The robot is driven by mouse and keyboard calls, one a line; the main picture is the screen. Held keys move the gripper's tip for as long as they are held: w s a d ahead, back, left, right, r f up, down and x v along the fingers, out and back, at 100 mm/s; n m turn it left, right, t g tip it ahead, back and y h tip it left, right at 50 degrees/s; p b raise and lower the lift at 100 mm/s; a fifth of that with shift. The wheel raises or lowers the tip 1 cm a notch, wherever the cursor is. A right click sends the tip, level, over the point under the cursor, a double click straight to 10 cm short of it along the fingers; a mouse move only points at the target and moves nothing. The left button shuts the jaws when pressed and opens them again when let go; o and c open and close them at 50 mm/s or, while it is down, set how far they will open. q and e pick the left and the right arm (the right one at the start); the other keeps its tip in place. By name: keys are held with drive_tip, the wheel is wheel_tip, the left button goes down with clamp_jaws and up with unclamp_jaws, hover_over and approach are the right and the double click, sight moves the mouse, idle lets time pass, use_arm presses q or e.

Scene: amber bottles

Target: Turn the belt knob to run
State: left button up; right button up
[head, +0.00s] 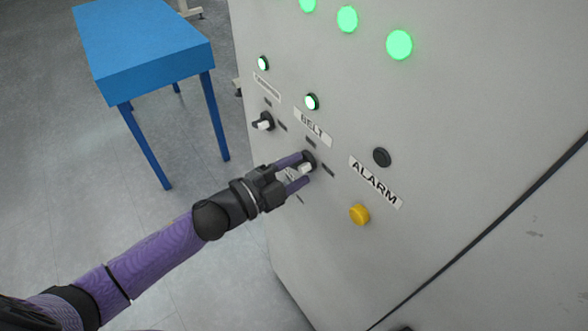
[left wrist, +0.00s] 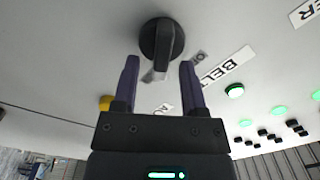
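The belt knob (head: 310,157) is a black round switch with a pale-tipped handle on the grey panel, below the BELT label (head: 312,126). In the left wrist view the knob (left wrist: 162,42) shows its black bar handle running nearly in line with my fingers. My left gripper (head: 303,169) is open, its purple fingers on either side of the handle. In the left wrist view the left gripper (left wrist: 160,62) has its fingertips apart, just short of or beside the handle; contact cannot be told. My right gripper is not in view.
A lit green lamp (head: 311,102) sits above BELT. Another knob (head: 263,122) is at the left. The ALARM label (head: 375,182) has a yellow button (head: 360,214) below and a dark round piece (head: 382,157) above. A blue table (head: 150,60) stands behind left.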

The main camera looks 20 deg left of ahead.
use_arm(q)
drive_tip(key=shift+s, duration=0.1)
drive_tip(key=b+v, duration=0.1)
drive_tip(key=v, duration=0.8)
drive_tip(key=shift+s+a+b, duration=0.3)
drive_tip(key=shift+b, duration=0.1)
drive_tip(key=s+a+f+n+g+y+b, duration=0.1)
drive_tip(key=a+f+n+y+b, duration=0.25)
drive_tip(key=f, duration=0.75)
drive_tip(key=s+a+f+n+g+y+b, duration=0.1)
drive_tip(key=a+f+n+y+b, duration=0.3)
drive_tip(key=f, duration=0.8)
drive_tip(key=s+a+f+n+y+b, duration=0.1)
drive_tip(key=f+n+y+b, duration=0.15)
drive_tip(key=f+b, duration=0.6)
drive_tip(key=s+d+f+n+g+b, duration=0.1)
drive_tip(key=s+f+n+g+b, duration=0.1)
drive_tip(key=s+f, duration=0.45)
drive_tip(key=s+d+f+n+g+y+b, duration=0.1)
drive_tip(key=s+f+g+b, duration=0.15)
drive_tip(key=f, duration=0.75)
drive_tip(key=s+f+n+g+b, duration=0.1)
drive_tip(key=s+f+n+g, duration=0.15)
drive_tip(key=s+f, duration=0.4)
drive_tip(key=s+d+f+n+g+b, duration=0.1)
drive_tip(key=s+d+f+g+b, duration=0.3)
drive_tip(key=s+f, duration=0.5)
drive_tip(key=shift+s+d+f+n+g, duration=0.3)
drive_tip(key=shift+s+d+f+n, duration=0.05)
drive_tip(key=shift+s+d, duration=0.5)
